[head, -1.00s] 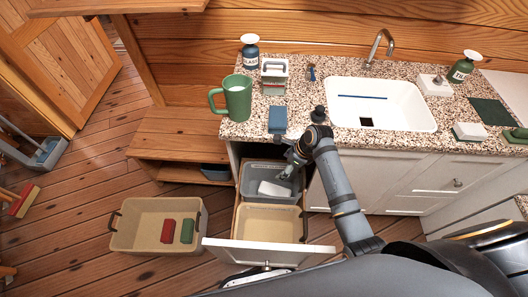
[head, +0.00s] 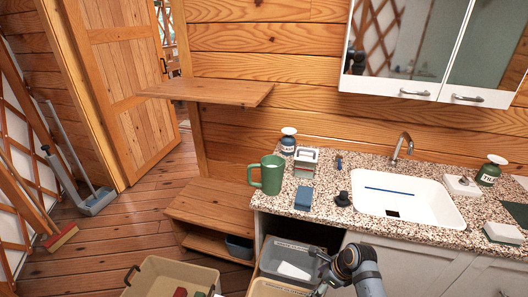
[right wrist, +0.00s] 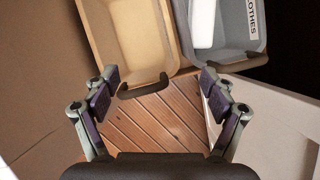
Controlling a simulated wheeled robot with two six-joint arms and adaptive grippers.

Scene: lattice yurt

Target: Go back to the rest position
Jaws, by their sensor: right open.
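A white item (right wrist: 201,22) lies in the grey bin. In the head view the grey bin (head: 270,262) also shows, with the white item (head: 293,271) in it. My left gripper is in no view.
A mirrored cabinet (head: 400,93) and a wooden shelf (head: 208,91) jut from the wall. A beige crate (head: 150,284) stands on the floor at left.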

